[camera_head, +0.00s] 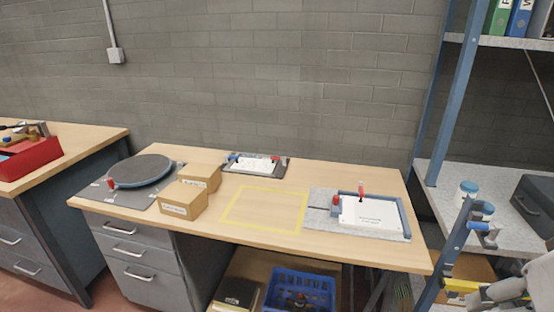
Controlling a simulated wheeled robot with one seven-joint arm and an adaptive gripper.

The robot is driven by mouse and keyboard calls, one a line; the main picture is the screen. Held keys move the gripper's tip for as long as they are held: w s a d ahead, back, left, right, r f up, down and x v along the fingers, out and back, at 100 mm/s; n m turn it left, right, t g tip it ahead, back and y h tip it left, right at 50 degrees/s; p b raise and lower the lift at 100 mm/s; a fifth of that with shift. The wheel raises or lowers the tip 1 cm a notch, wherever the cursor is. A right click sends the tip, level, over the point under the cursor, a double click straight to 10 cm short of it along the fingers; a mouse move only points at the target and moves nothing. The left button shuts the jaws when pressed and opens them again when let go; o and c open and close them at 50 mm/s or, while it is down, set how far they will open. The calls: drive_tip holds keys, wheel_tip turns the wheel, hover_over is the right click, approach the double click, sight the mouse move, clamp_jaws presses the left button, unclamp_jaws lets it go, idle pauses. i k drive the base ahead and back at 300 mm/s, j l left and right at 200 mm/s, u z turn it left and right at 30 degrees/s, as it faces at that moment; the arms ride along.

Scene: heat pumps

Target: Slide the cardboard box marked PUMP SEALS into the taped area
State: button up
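Two cardboard boxes stand close together on the workbench, left of the taped area: a front box (183,200) and a back box (201,176). Each has a pale label on its front side, too small to read, so I cannot tell which is marked PUMP SEALS. The taped area (302,213) is a yellow tape outline on the bench top, with bare wood inside. Both boxes are outside it. My arm shows at the lower right edge, and its end, my gripper (456,287), is right of the bench, far from the boxes.
A round dark turntable (140,171) is left of the boxes. A small board with white parts (257,164) lies behind the tape. A grey mat with a white plate in a blue fixture (371,215) lies to its right. A blue-post shelf (458,95) stands at right.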

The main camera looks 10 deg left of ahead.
sight(208, 175)
drive_tip(key=u, duration=1.35)
